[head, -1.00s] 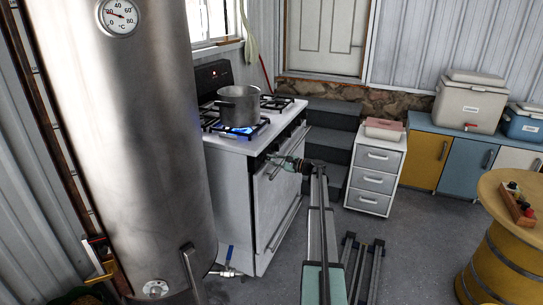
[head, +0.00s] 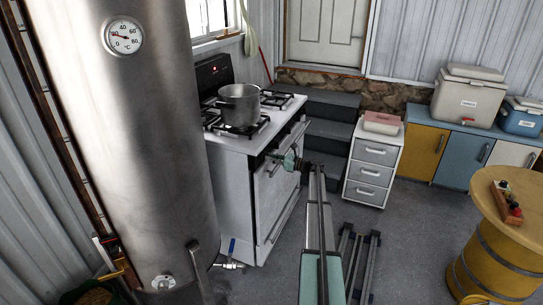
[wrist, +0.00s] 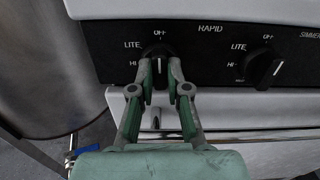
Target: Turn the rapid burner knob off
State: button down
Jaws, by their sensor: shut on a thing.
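The stove's front panel (wrist: 110,50) fills the top of the wrist view, with the word RAPID printed between two black knobs. My gripper (wrist: 160,68) is shut on the left knob (wrist: 158,52), one fingertip on each side. The knob's white mark stands upright, in line with OFF above it; the fingers partly hide the knob. In the head view my gripper (head: 285,160) is at the stove front. A steel pot (head: 239,106) sits on the front burner of the stove (head: 230,150), and no blue flame shows beneath it.
A second black knob (wrist: 262,66) is to the right, close to my fingers. A steel tank (head: 150,150) stands left of the stove. The oven door handle (wrist: 240,136) runs below the panel. Grey drawers (head: 370,165) stand to the right, with open floor in front.

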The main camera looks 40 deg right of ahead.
jog(key=shift+m, duration=0.4)
jog(key=c, duration=1.1)
grip_release()
jog(key=shift+c, duration=0.2)
jog(key=v, duration=1.2)
